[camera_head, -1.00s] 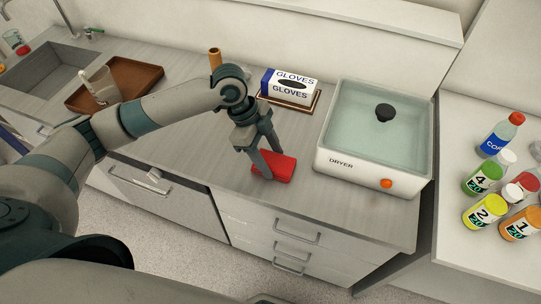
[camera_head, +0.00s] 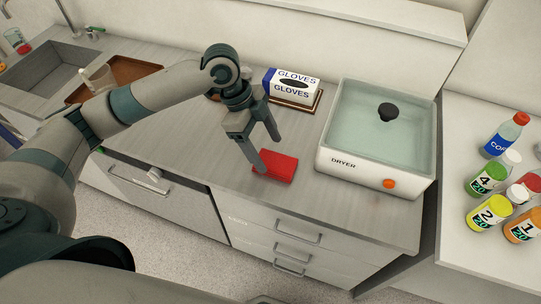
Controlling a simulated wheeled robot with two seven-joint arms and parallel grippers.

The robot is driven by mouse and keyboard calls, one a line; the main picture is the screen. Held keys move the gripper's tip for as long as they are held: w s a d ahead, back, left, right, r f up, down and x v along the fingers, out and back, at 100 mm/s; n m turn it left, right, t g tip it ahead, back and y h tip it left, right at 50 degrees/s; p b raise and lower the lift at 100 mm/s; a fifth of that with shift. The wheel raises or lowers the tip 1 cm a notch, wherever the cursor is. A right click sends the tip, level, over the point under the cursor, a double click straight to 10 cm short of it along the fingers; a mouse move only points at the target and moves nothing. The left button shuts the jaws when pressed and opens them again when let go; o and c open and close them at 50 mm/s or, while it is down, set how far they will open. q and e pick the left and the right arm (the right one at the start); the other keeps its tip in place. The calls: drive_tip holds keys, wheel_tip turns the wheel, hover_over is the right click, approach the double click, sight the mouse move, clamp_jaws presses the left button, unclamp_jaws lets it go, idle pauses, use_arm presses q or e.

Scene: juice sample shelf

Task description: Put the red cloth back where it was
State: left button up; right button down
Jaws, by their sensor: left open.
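The red cloth (camera_head: 277,166) is a small flat red block lying on the grey counter, left of the dryer and near the counter's front edge. My left gripper (camera_head: 267,153) is open, with its fingers pointing down just above and to the left of the cloth. One fingertip overlaps the cloth's left end in the picture; whether it touches cannot be told. My right gripper is not in view.
The white dryer (camera_head: 352,165) with a glass lid stands right of the cloth. A gloves box (camera_head: 293,86) sits behind on a brown tray. Bottles and jars (camera_head: 489,178) stand on the right-hand counter. A brown tray (camera_head: 133,70) and sink are at the left. Bare counter lies around the cloth.

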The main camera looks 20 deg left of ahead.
use_arm(q)
drive_tip(key=b+v, duration=0.1)
drive_tip(key=v, duration=0.7)
drive_tip(key=shift+b, duration=0.35)
